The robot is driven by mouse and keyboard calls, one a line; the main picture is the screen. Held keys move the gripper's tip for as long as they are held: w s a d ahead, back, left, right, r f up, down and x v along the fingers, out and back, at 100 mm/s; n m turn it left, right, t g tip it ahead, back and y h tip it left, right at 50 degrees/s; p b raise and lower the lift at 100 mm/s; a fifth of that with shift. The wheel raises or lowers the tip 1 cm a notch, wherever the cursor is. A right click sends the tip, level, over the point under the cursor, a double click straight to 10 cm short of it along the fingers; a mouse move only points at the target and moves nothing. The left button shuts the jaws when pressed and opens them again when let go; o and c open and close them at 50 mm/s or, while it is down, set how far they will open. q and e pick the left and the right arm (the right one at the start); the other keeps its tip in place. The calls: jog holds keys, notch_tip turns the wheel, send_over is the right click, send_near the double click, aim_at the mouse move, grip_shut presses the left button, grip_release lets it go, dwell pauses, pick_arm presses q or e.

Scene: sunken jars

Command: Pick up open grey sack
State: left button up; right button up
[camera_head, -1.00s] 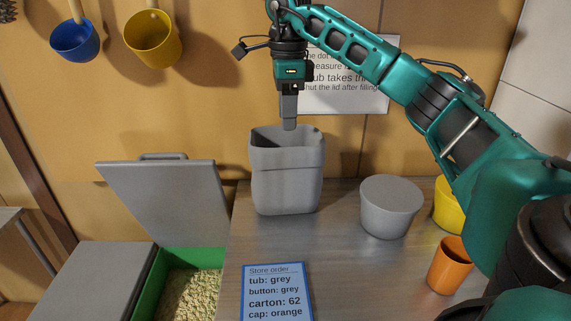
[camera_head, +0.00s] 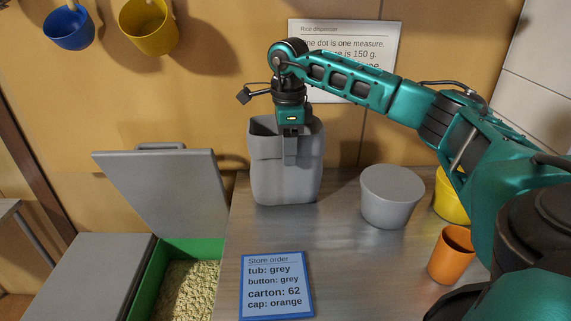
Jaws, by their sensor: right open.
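The open grey sack (camera_head: 284,182) stands upright on the counter (camera_head: 345,250) near the back wall, its mouth facing up. My right gripper (camera_head: 290,158) points down at the sack's upper front. One finger shows in front of the sack's front wall. The other finger is hidden, so I cannot tell whether the wall lies between them. The gripper is open. My left gripper is not in view.
A grey tub (camera_head: 391,196), a yellow container (camera_head: 449,197) and an orange cup (camera_head: 451,254) stand to the right. A blue-framed order card (camera_head: 276,311) lies in front. A green bin (camera_head: 153,292) of grains with its grey lid (camera_head: 165,192) raised is at left.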

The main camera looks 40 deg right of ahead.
jog(key=shift+f, duration=0.7)
jog(key=shift+c, duration=0.4)
grip_shut()
jog(key=shift+a+f, duration=0.1)
dwell(0.3)
